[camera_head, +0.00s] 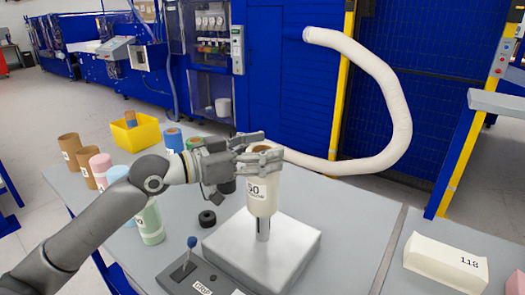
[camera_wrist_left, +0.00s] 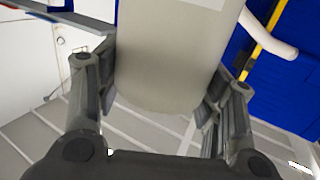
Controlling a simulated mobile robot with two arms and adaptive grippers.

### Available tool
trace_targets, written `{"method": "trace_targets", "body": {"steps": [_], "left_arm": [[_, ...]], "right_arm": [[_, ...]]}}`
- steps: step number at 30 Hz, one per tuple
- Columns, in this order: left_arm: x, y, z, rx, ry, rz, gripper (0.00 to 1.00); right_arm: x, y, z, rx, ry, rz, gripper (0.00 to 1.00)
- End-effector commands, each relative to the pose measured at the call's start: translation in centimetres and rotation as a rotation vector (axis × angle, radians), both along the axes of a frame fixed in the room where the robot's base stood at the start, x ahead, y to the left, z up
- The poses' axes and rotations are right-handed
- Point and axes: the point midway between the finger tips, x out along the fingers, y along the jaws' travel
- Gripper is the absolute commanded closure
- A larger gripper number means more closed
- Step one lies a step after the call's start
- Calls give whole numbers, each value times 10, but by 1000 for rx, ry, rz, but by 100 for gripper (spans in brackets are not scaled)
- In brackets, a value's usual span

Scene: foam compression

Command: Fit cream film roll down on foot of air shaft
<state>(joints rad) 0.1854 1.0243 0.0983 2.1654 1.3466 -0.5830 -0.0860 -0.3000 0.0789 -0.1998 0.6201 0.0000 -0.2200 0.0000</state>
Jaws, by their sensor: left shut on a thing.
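The cream film roll (camera_head: 262,197) is upright with a "50" label, in the head view. My left gripper (camera_head: 262,158) is shut on its upper part. In the left wrist view the roll (camera_wrist_left: 168,60) stands between the two fingers (camera_wrist_left: 160,100). The air shaft (camera_head: 262,229) is a short metal post showing just below the roll, on a light grey block (camera_head: 295,245). The roll's lower end hides the top of the shaft, so I cannot tell how far it is around it. My right gripper is not in view.
A lever box (camera_head: 190,278) and a black ring (camera_head: 207,219) are left of the block. Several coloured rolls, including a green one (camera_head: 150,222), and a yellow bin (camera_head: 135,132) stand further left. A cream block marked 118 (camera_head: 445,262) lies at right. The table between is clear.

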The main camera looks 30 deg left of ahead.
Motion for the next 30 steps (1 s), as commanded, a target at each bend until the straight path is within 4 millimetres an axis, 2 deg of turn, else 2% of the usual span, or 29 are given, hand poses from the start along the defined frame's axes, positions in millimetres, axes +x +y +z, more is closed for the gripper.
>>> {"method": "trace_targets", "body": {"steps": [17,30], "left_arm": [[0,0,-4,-1,-3,0,92],[0,0,-17,0,-4,0,92]], "right_arm": [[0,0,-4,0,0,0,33],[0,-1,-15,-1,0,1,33]]}}
